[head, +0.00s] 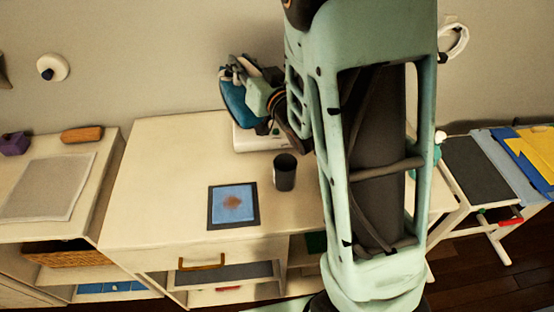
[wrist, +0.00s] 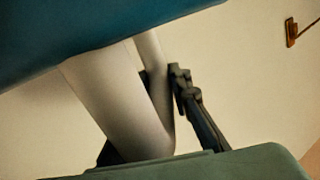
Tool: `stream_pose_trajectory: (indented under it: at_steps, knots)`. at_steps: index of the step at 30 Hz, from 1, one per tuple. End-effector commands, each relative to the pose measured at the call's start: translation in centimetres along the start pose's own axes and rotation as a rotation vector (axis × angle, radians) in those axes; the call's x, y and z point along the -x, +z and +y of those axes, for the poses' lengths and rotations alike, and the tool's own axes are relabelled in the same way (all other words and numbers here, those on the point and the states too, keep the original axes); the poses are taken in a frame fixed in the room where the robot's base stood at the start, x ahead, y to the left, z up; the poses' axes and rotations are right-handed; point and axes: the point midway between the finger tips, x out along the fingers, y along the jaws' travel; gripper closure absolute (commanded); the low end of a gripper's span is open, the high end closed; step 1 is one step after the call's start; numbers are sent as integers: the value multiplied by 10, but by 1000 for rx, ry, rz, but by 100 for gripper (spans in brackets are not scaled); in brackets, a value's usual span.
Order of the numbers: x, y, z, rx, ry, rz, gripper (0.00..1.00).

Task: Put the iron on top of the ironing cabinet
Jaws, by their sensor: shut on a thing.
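The iron (head: 234,108) has a blue body and a pale grey handle. It is tilted, above the back of the pale cabinet (head: 150,190), next to the wall. My gripper (head: 238,72) is shut on the iron's handle. In the wrist view the iron's blue body (wrist: 90,25) fills the top left, and its pale handle (wrist: 115,95) runs down between my dark fingers (wrist: 192,100). A white base (head: 245,142) stands on the cabinet top just below the iron. I cannot tell whether the iron touches it. My arm hides the cabinet's right part.
A dark cup (head: 285,172) and a blue dark-framed square (head: 233,204) are on the cabinet top; its left part is clear. A lower unit (head: 112,160) at left bears a grey mat, a brown brush (head: 82,134) and a purple block (head: 14,144). An ironing board (head: 478,170) is at right.

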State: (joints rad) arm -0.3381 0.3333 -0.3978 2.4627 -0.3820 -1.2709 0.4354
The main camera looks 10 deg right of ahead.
Motion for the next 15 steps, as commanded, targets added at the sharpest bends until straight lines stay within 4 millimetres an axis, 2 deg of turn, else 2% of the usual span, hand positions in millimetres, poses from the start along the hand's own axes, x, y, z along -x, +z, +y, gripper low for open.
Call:
stream_pose_trajectory:
  at_steps: [8, 15]
  knots:
    - [17, 14, -64, 7, -267, -35, 100]
    - [51, 33, -118, 13, -510, -79, 100]
